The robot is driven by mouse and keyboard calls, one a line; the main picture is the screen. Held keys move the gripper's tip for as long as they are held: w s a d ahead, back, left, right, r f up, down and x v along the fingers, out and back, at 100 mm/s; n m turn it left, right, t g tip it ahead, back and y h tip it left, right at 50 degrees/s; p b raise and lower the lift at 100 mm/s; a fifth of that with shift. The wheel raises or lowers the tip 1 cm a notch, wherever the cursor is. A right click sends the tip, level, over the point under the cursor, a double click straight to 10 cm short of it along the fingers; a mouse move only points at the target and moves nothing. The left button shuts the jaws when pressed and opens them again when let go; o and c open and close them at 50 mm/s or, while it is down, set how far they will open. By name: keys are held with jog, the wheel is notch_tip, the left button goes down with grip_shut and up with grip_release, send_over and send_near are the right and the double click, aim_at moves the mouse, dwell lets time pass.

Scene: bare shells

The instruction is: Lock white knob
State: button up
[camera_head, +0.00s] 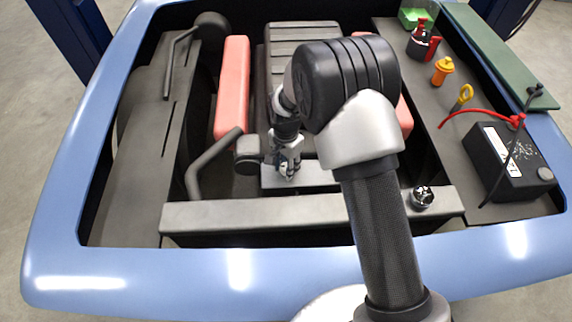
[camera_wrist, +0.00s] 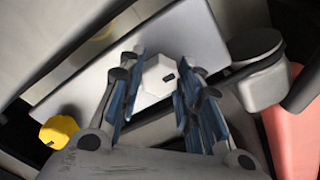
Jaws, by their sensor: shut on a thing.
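The white knob (camera_wrist: 157,75) is a pale, faceted piece with a small dark mark, set against a flat grey panel (camera_wrist: 205,45) in the wrist view. My gripper (camera_wrist: 163,88) has its blue-padded fingers on both sides of the knob and is shut on it. In the head view my gripper (camera_head: 287,168) points down at the grey box (camera_head: 322,178) in the middle of the engine bay. The knob is hard to make out there behind the fingers.
A yellow knob (camera_wrist: 60,132) sits left of my fingers. A dark round cap with a pipe (camera_head: 248,150) is close on the left. A black battery (camera_head: 505,160), an orange cap (camera_head: 442,70) and a yellow-ringed dipstick (camera_head: 465,94) stand on the right. A grey crossbar (camera_head: 260,215) runs in front.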

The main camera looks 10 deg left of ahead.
aim_at(286, 166)
jog(key=o, duration=1.1)
notch_tip(286, 166, up, 12)
dwell(0.4)
